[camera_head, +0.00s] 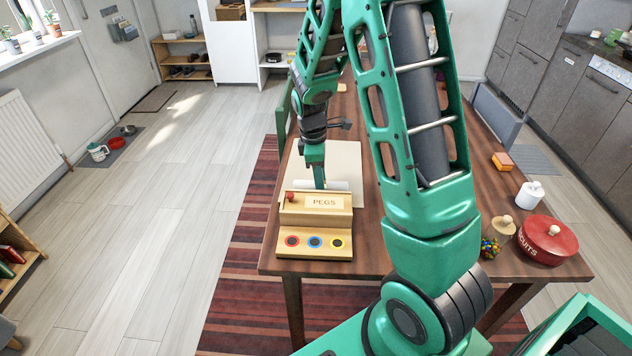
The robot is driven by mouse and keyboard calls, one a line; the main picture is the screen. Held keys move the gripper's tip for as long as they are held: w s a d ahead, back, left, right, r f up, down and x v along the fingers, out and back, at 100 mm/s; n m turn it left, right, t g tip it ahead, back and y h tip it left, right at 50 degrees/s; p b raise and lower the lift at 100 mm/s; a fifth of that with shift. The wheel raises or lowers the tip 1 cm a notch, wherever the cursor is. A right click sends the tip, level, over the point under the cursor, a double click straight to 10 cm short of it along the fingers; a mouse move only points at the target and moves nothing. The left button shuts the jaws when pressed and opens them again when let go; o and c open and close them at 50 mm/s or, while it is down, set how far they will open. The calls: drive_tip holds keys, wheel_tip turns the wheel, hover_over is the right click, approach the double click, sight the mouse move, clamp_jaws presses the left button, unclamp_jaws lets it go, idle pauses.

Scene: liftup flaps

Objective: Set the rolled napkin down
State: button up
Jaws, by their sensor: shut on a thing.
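The rolled napkin (338,185) is a pale roll lying crosswise just behind the wooden PEGS box. My gripper (319,184) points down behind that box and is shut on the napkin. The box hides the lower front of the napkin, so I cannot tell whether it touches the surface below. A cream mat (345,158) lies on the wooden table under and behind the napkin.
The PEGS box (316,222) stands at the table's near left, close in front of my gripper. A red biscuit tin (548,240), a white pot (531,195) and an orange block (502,162) stand on the right. My arm hides the table's middle.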

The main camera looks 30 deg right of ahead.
drive_tip(key=shift+f, duration=0.1)
drive_tip(key=o, duration=1.1)
drive_tip(key=shift+c, duration=0.2)
wheel_tip(320, 180, up, 12)
drive_tip(key=a, duration=0.1)
drive_tip(key=shift+w, duration=0.35)
drive_tip(key=s+d+r+m, duration=0.1)
drive_tip(key=s+r+m, duration=0.1)
drive_tip(key=s+m, duration=0.6)
drive_tip(key=s+d+r+m+y, duration=0.1)
drive_tip(key=s+m, duration=0.8)
drive_tip(key=s, duration=1.3)
drive_tip(key=shift+d+r+m+t, duration=0.3)
drive_tip(key=shift+d+r, duration=0.4)
drive_tip(key=shift+r, duration=0.15)
